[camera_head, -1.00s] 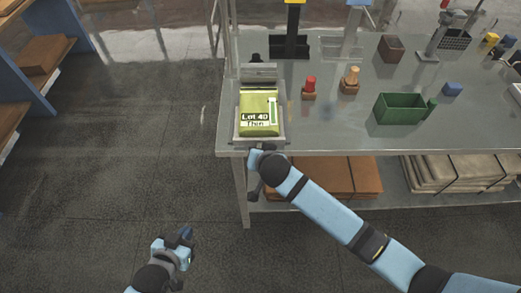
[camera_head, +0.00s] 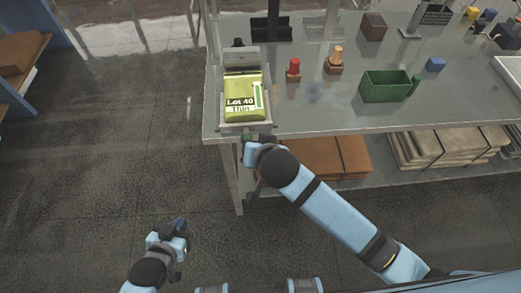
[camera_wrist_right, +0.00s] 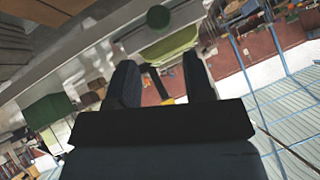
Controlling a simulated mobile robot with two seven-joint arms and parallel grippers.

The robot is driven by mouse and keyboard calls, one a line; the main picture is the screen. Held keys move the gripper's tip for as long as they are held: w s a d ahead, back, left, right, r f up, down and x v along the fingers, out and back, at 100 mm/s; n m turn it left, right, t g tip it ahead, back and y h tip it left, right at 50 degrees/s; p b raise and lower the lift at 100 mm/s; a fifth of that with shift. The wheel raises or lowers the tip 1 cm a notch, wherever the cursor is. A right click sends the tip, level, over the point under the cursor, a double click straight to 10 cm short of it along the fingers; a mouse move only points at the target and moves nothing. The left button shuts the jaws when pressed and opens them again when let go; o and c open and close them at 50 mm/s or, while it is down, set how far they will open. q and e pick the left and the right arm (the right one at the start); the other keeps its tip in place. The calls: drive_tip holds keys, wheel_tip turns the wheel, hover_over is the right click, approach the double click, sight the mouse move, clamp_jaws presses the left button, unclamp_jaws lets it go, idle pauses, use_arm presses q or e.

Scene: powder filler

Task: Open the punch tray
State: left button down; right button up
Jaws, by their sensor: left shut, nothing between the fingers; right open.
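The punch tray (camera_head: 246,126) is a grey tray at the left end of the metal table. It holds a yellow-green packet labelled "Lot 40 Thin" (camera_head: 243,98). A small dark green knob-like part (camera_head: 247,136) shows at its front. My right gripper (camera_head: 254,150) is just in front of it, at the table's edge. In the right wrist view its fingers (camera_wrist_right: 158,80) are open and empty, with a round dark green piece (camera_wrist_right: 159,17) ahead of them, apart from the fingertips. My left gripper (camera_head: 181,233) is shut and empty, low over the floor at the left.
A red-topped stamp (camera_head: 293,69), a tan-topped stamp (camera_head: 335,60) and a green bin (camera_head: 384,87) stand right of the tray. Brown and pale stacks (camera_head: 435,148) fill the lower shelf. The floor left of the table (camera_head: 110,120) is clear.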

drive_tip(key=v, duration=0.3)
drive_tip(key=shift+s+r, duration=0.3)
drive_tip(key=shift+d, duration=0.15)
drive_tip(key=s+d+f+n+g+h, duration=0.1)
drive_tip(key=s+d+f+n+g, duration=0.15)
drive_tip(key=s+d, duration=0.75)
drive_tip(key=s+d+f+n+g+h, duration=0.1)
drive_tip(key=s+d+g+h, duration=0.15)
drive_tip(key=s+d, duration=0.8)
drive_tip(key=w+a+f+t+y+p, duration=0.1)
drive_tip(key=w+a+f+t+y, duration=0.3)
drive_tip(key=w+f, duration=0.5)
wheel_tip(320, 180, down, 3)
drive_tip(key=n+t, duration=0.1)
drive_tip(key=t, duration=0.1)
drive_tip(key=shift+t, duration=0.4)
